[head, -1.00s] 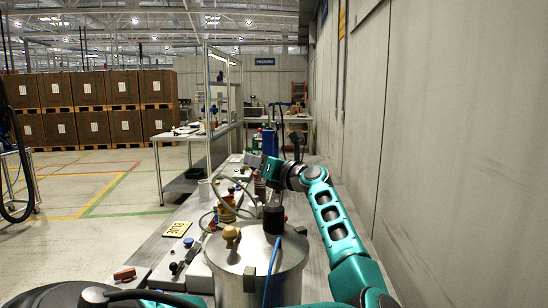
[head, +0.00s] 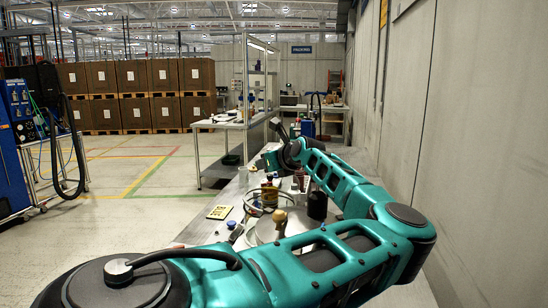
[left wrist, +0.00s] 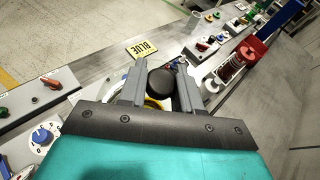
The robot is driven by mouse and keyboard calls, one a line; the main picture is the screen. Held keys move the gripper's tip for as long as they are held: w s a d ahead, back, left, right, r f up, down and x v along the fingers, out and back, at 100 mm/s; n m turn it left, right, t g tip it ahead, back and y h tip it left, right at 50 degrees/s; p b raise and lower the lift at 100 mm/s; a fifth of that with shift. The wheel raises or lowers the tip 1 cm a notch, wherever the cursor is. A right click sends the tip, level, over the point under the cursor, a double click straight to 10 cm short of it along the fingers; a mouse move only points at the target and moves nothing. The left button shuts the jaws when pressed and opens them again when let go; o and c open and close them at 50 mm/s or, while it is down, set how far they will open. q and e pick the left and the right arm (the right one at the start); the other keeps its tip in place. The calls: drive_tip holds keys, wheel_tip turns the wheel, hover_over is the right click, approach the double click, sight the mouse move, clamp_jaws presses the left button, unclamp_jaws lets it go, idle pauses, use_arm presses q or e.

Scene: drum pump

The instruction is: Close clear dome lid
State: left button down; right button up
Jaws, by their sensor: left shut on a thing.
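A pale curved hoop (head: 254,198) shows in the head view among the bench items. I cannot tell whether it is the rim of the clear dome lid; no clear dome stands out. My right gripper is out of view.
A wooden-coloured knob (head: 280,220) and a dark cylinder (head: 317,205) stand near my forearm. A yellow BLUE sign (head: 219,212) lies on the bench. A wall (head: 440,130) bounds the right side.

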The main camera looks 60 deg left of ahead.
use_arm(q)
drive_tip(key=shift+s+a+f+n+t+h+b, duration=0.4)
drive_tip(key=shift+s+a+f+h+b, duration=0.15)
drive_tip(key=shift+s+f, duration=0.2)
drive_tip(key=c, duration=0.8)
unclamp_jaws()
drive_tip(key=shift+f, duration=0.1)
drive_tip(key=b+v, duration=0.2)
drive_tip(key=v, duration=1.1)
